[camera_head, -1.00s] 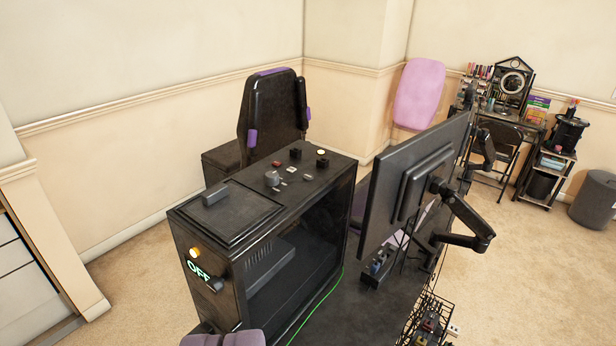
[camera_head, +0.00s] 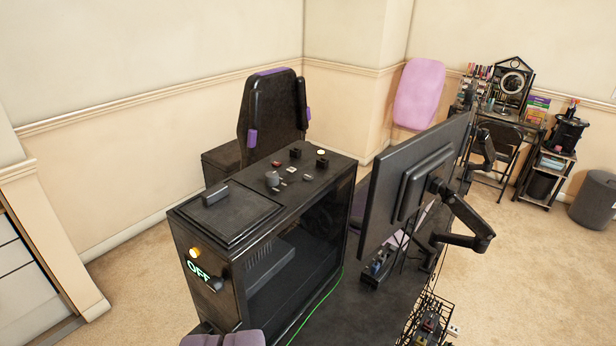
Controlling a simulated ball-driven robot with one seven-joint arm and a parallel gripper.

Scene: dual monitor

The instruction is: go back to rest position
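No part of my gripper can be made out in this view. A black computer case (camera_head: 214,250) with a dark glass side stands upright on the dark desk (camera_head: 362,305). Its front shows a lit green "OFF" sign (camera_head: 198,270), a glowing yellow button (camera_head: 195,252) and a dark knob. Several small knobs and buttons sit on its top, along with a small dark bar (camera_head: 215,195).
A monitor (camera_head: 412,185) on a black arm (camera_head: 465,222) stands right of the case. A wire basket (camera_head: 430,318) is at the desk's right edge. A black and purple chair (camera_head: 270,115) stands behind. Open carpet (camera_head: 530,270) lies at right, with furniture beyond.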

